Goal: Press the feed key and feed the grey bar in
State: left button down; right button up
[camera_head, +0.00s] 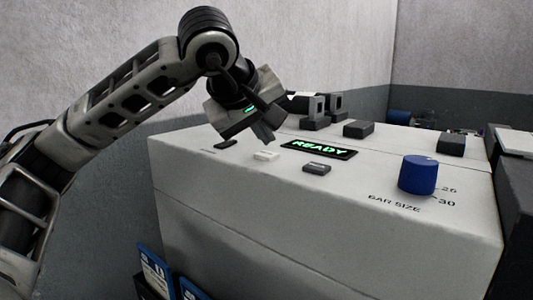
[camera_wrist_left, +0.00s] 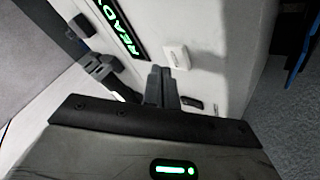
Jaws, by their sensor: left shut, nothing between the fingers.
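The light-grey machine (camera_head: 330,220) has a row of keys on its top: a dark key (camera_head: 225,143), a white key (camera_head: 266,155) and another dark key (camera_head: 317,167). Their labels are too small to read, so I cannot tell which is the feed key. My left gripper (camera_head: 268,138) is shut and empty, its tips just above the panel near the white key. In the left wrist view, the gripper tips (camera_wrist_left: 161,82) are beside the white key (camera_wrist_left: 176,56), with a dark key (camera_wrist_left: 193,103) close by. I cannot make out the grey bar. My right gripper is out of view.
A display (camera_head: 319,149) reads READY in green. A blue knob (camera_head: 418,174) marked BAR SIZE stands at the right. Dark blocks (camera_head: 358,128) are fixed along the machine's back. Blue-edged cards (camera_head: 152,268) stand low at the front left.

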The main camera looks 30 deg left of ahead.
pick_arm(q)
jog(key=shift+f, duration=0.1)
dwell(0.4)
jog(key=shift+f+b, duration=0.35)
